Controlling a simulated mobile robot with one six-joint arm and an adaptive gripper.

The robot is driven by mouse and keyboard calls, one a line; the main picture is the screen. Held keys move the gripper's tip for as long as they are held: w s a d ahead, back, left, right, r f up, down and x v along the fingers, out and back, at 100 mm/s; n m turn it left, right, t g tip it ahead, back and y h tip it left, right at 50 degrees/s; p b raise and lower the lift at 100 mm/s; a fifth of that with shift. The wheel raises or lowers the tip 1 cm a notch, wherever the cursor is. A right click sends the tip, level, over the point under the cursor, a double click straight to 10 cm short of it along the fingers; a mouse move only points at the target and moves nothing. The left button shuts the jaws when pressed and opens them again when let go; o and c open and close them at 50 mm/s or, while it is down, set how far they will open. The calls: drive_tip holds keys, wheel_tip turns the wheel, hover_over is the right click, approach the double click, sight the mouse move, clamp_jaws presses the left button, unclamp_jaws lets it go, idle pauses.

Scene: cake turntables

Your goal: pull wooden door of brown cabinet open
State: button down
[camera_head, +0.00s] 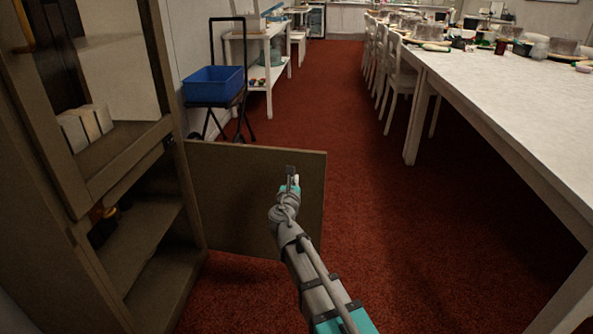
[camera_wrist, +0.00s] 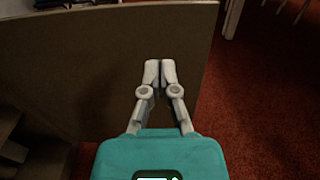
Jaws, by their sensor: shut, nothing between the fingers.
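The brown cabinet (camera_head: 190,214) stands at the left in the head view. Its lower wooden door (camera_head: 225,195) is swung wide open, standing out to the right from the cabinet's front edge. In the wrist view the door (camera_wrist: 90,65) fills most of the left and middle. My gripper (camera_head: 291,172) is in front of the door's panel, near its free edge. In the wrist view my gripper's fingers (camera_wrist: 160,70) are together with nothing between them. I cannot tell whether the fingertips touch the door.
Shelves (camera_head: 145,235) show inside the cabinet, with white blocks (camera_head: 85,127) on an upper one. A blue bin (camera_head: 213,85) on a cart stands behind the door. A long white table (camera_head: 520,100) with white chairs (camera_head: 402,80) runs along the right. Red carpet (camera_head: 350,120) between is clear.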

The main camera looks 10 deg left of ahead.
sight(300, 156)
drive_tip(key=w, duration=0.9)
drive_tip(key=w+a, duration=0.1)
drive_tip(key=w, duration=0.3)
drive_tip(key=shift+w, duration=0.3)
drive_tip(key=shift+a, duration=0.15)
